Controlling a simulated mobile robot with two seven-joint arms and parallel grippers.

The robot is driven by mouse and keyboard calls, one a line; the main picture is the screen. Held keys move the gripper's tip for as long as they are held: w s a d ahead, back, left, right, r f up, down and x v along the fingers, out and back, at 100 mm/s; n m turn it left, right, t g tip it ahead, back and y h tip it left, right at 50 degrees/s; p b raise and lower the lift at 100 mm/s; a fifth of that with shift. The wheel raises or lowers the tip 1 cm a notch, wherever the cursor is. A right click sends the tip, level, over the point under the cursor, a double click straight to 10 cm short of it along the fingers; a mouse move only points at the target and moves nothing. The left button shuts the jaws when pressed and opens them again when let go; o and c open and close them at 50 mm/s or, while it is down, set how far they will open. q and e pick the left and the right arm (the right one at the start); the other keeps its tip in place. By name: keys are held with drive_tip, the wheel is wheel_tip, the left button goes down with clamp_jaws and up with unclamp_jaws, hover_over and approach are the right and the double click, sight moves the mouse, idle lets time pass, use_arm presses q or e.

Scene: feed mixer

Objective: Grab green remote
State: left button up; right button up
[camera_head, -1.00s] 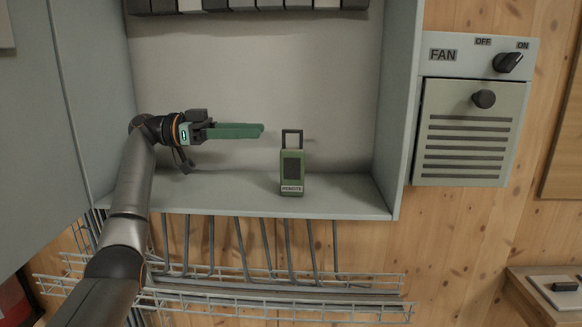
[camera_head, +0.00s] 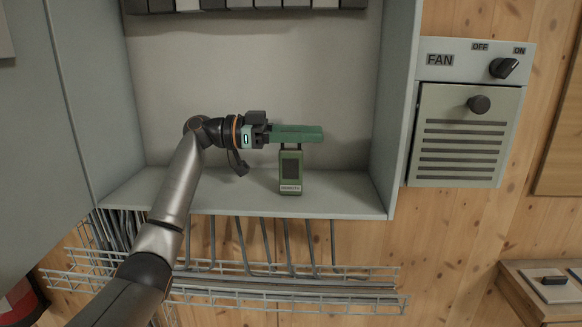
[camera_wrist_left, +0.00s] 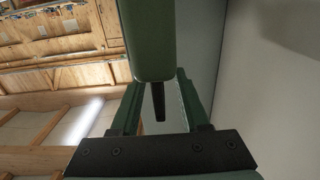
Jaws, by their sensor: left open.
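The green remote (camera_head: 291,170) stands upright on the cabinet shelf, with a dark handle loop on top and a label near its foot. My left gripper (camera_head: 308,133) reaches in from the left at handle height, its green fingers level and pointing right. They hide the top of the handle in the head view. In the left wrist view the remote's green body (camera_wrist_left: 148,45) fills the top middle, and its dark handle (camera_wrist_left: 158,100) lies between the two open fingers (camera_wrist_left: 160,105), with space on both sides. My right gripper is not in view.
The cabinet's right wall (camera_head: 392,110) stands a short way beyond the fingertips. The shelf (camera_head: 230,195) is clear beside the remote. A wire rack (camera_head: 290,285) hangs below. A fan panel (camera_head: 468,115) is on the wooden wall at right.

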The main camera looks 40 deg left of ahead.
use_arm(q)
drive_tip(key=shift+c, duration=0.2)
clamp_jaws()
idle(1.1)
